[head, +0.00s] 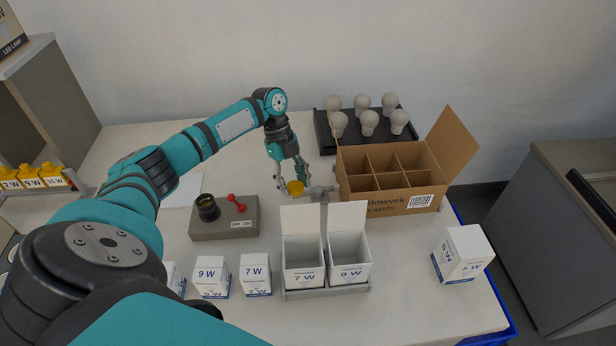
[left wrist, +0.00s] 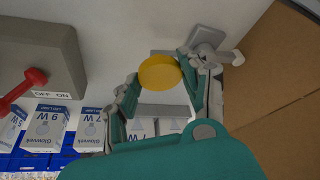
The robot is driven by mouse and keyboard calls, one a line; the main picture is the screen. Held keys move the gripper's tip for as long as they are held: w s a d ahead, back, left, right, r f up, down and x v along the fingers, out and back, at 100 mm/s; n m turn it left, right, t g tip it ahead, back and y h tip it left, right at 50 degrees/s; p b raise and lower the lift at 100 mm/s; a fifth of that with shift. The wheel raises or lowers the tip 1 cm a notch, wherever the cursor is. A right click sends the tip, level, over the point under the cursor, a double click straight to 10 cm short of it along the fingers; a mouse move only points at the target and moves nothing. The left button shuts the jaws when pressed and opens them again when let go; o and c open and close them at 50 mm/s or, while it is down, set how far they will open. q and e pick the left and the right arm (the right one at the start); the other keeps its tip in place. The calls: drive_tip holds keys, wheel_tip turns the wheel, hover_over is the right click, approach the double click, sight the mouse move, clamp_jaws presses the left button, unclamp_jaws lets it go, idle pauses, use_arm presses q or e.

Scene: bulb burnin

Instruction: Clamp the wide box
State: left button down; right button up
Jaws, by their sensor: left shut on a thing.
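My left gripper (head: 290,184) is shut on the yellow knob (head: 296,188) of a small grey clamp (head: 319,193). In the left wrist view the yellow knob (left wrist: 160,72) sits between the two fingertips, and the grey clamp body (left wrist: 207,38) is just beyond it. Two open white boxes, the 7 W box (head: 303,262) and the 9 W box (head: 349,258), stand side by side in a grey holder (head: 327,293), flaps up. I cannot tell whether the clamp touches either one. A wide, open, divided cardboard box (head: 400,200) stands right of the clamp. My right gripper is out of view.
Several bulbs (head: 368,122) stand in a black tray (head: 320,132) at the back. A grey switch box (head: 222,227) with a red lever and black socket is on the left. Closed boxes (head: 255,274) line the front; another white box (head: 462,253) is at the right edge.

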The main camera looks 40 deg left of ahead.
use_arm(q)
drive_tip(key=shift+w+a+m+g+b, duration=0.3)
drive_tip(key=shift+w+a+m+b, duration=0.25)
drive_tip(key=shift+m, duration=0.45)
drive_tip(key=shift+d+r, duration=0.1)
drive_tip(key=c, duration=0.7)
unclamp_jaws()
drive_tip(key=shift+o, duration=0.2)
drive_tip(key=v, duration=1.2)
drive_tip(key=shift+d, duration=0.2)
